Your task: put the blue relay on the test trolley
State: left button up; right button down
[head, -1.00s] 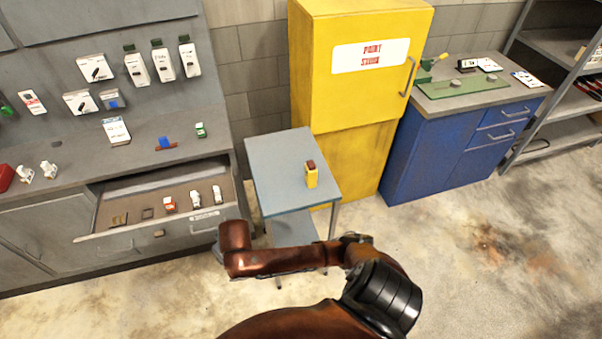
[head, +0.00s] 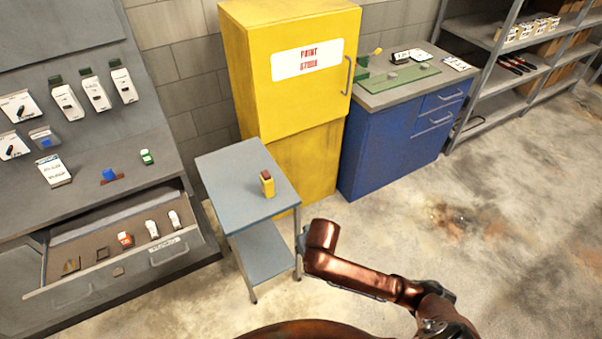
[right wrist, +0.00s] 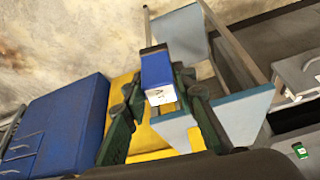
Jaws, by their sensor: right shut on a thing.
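The blue relay (right wrist: 156,70) is held in my right gripper (right wrist: 160,92), whose dark green fingers are closed on its sides in the right wrist view. A white label shows on its near end. The test trolley (head: 232,178) has a grey-blue top and a lower shelf, and stands left of the yellow cabinet in the head view. A yellow device with a dark red top (head: 267,184) stands on its right part. The trolley (right wrist: 245,118) also shows behind the relay in the right wrist view. The head view shows my right arm but not its gripper. My left gripper is out of view.
The yellow paint cabinet (head: 290,110) stands behind the trolley, with a blue cabinet (head: 400,150) to its right. At left is a grey bench with an open drawer (head: 180,252) holding small parts. The left part of the trolley top is clear. Open floor lies at right.

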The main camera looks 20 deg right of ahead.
aim_at(227, 176)
jog(key=z, duration=1.25)
jog(key=i, duration=1.85)
jog(key=u, duration=3.1)
